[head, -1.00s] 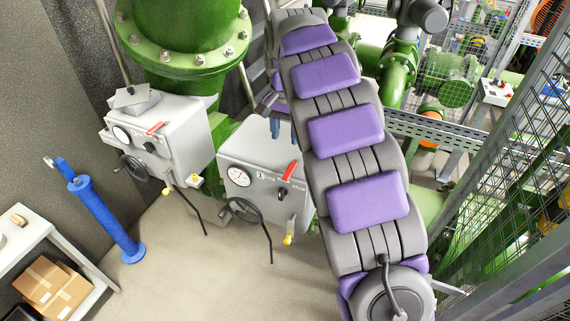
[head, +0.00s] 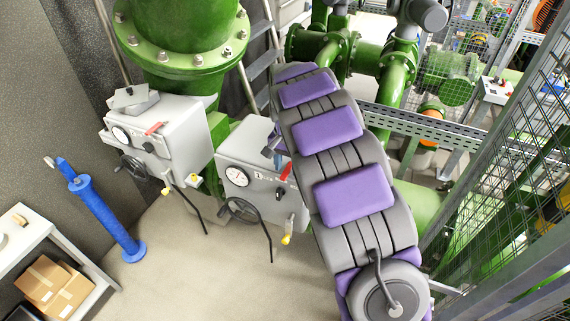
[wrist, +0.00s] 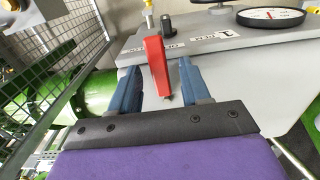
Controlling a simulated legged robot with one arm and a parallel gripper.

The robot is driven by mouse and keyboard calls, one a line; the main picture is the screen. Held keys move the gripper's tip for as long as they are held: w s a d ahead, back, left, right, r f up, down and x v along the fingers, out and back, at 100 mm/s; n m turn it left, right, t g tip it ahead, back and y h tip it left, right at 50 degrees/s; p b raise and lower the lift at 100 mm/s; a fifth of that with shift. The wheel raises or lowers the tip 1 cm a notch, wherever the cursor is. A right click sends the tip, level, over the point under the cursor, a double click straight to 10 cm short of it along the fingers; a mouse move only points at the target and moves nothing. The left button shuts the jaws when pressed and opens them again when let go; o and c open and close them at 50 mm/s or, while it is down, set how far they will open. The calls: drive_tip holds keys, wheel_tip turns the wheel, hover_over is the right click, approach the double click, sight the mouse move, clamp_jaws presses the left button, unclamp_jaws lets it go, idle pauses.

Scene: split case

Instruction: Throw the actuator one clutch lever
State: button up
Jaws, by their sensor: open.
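The actuator one box (head: 258,150) is the grey cabinet beside my arm, with a round dial and a black handwheel. Its red clutch lever (head: 285,171) is on the front, near the top edge. In the wrist view the red lever (wrist: 157,66) stands between the two blue fingers of my gripper (wrist: 158,88), with gaps on both sides. My gripper is open and holds nothing. In the head view my arm hides most of the gripper; part of it shows just above the lever.
A second grey cabinet (head: 185,125) with its own red lever (head: 155,128) stands to the left. A blue post (head: 105,220) and a table with cardboard boxes (head: 50,285) are farther left. Mesh fencing (head: 500,170) stands on the right. Floor in front of the cabinets is clear.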

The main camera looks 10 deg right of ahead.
drive_tip(key=shift+d, duration=0.5)
drive_tip(key=c, duration=0.3)
drive_tip(key=shift+a, duration=0.6)
drive_tip(key=c, duration=0.4)
clamp_jaws()
drive_tip(key=shift+d, duration=0.1)
drive_tip(key=shift+r, duration=0.1)
